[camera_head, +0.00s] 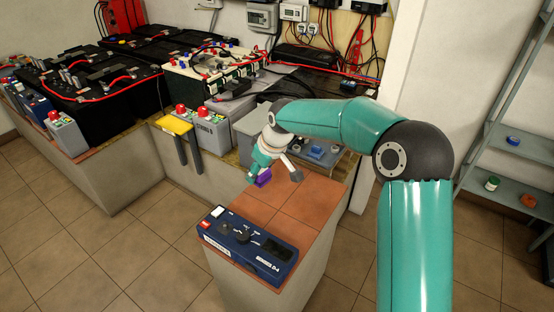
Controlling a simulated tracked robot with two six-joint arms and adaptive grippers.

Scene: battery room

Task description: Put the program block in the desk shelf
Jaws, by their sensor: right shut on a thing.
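A small purple block (264,177), which I take to be the program block, is at the fingers of my right gripper (270,174). The gripper is shut on it and holds it at the far left side of the tiled desk top (300,205); whether the block touches the tiles I cannot tell. Part of the block is hidden by the gripper. A grey shelf-like unit with blue items (318,152) is at the back of the desk, partly behind my arm; I cannot tell if it is the desk shelf. My left gripper is not in view.
A dark blue device (248,244) with knobs lies at the desk's front. Batteries with red cables (95,85) crowd the benches on the left. A rack (510,185) with small coloured items stands right. The middle tiles are clear.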

